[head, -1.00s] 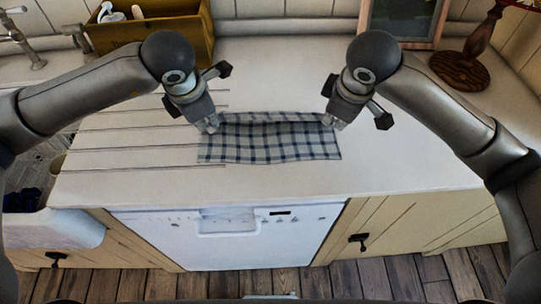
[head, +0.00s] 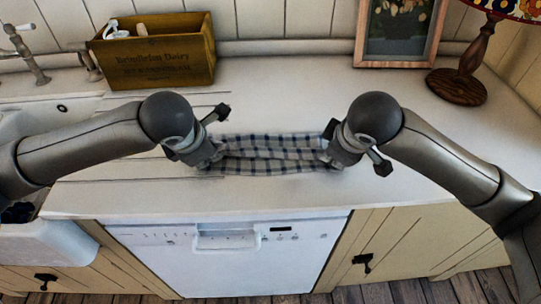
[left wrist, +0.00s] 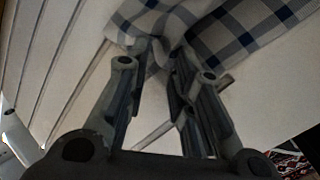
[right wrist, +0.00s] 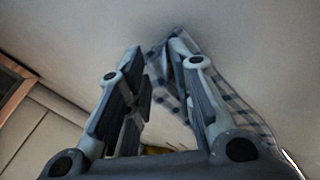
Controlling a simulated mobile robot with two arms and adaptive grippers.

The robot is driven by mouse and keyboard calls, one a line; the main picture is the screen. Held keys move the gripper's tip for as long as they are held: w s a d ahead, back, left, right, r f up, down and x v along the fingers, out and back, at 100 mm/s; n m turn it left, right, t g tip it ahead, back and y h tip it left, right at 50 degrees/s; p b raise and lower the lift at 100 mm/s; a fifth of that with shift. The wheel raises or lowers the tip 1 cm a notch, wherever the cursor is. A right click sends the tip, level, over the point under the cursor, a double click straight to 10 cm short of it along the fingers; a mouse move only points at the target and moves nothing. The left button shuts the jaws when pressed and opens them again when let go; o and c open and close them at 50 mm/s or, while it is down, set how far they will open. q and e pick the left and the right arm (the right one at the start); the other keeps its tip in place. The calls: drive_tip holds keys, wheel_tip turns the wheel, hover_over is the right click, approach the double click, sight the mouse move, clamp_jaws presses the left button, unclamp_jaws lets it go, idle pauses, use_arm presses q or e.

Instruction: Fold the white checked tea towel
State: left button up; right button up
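The white checked tea towel (head: 270,155), with dark blue lines, lies rumpled on the countertop in long folds running left to right. My left gripper (head: 212,158) is at its left end. In the left wrist view the fingertips (left wrist: 160,52) are close together with bunched cloth (left wrist: 152,22) between them. My right gripper (head: 326,156) is at the towel's right end. In the right wrist view its fingertips (right wrist: 156,50) are at a towel corner (right wrist: 180,44), with cloth between and beside them. The exact contact at both tips is partly hidden.
A wooden box (head: 155,62) with bottles stands at the back left, near the sink tap (head: 25,50). A picture frame (head: 362,50) and a lamp (head: 462,85) stand at the back right. The counter (head: 290,95) behind the towel is clear. A white dishwasher (head: 225,262) is below.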

use_arm(q)
drive_tip(key=shift+o, duration=0.9)
drive_tip(key=shift+s+d+f, duration=0.1)
use_arm(e)
drive_tip(key=shift+o, duration=0.8)
drive_tip(key=shift+s+a+f, duration=0.1)
